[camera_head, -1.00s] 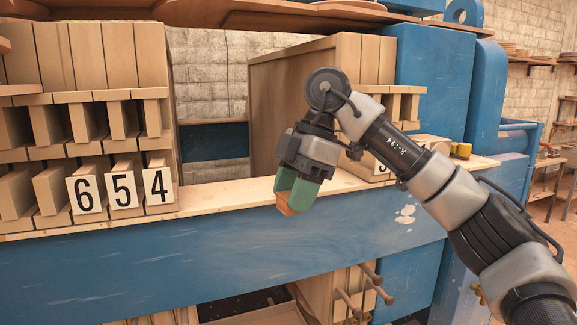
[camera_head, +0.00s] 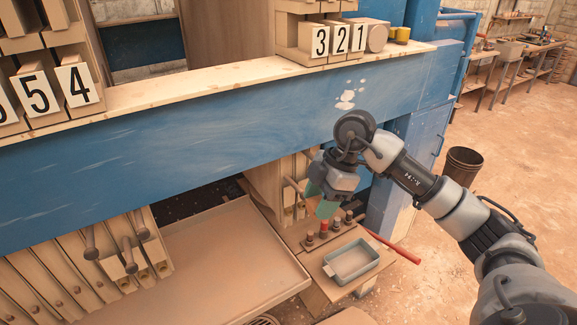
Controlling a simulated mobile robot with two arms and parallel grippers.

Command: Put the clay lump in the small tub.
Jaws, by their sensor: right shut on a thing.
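My right gripper (camera_head: 320,203), with green fingers, points down in front of the blue beam and is shut on the clay lump. The lump is hidden or too small to make out between the fingers now; a second ago it showed orange-brown at the fingertips. The small tub (camera_head: 360,273) is a shallow grey-green rectangular tub on a low wooden stand. In the picture the gripper is above and slightly left of the tub, apart from it. My left gripper is not in view.
A large wooden tray (camera_head: 215,262) lies to the left. The blue beam (camera_head: 180,160) runs across behind. A dark bin (camera_head: 463,166) stands on the floor at right.

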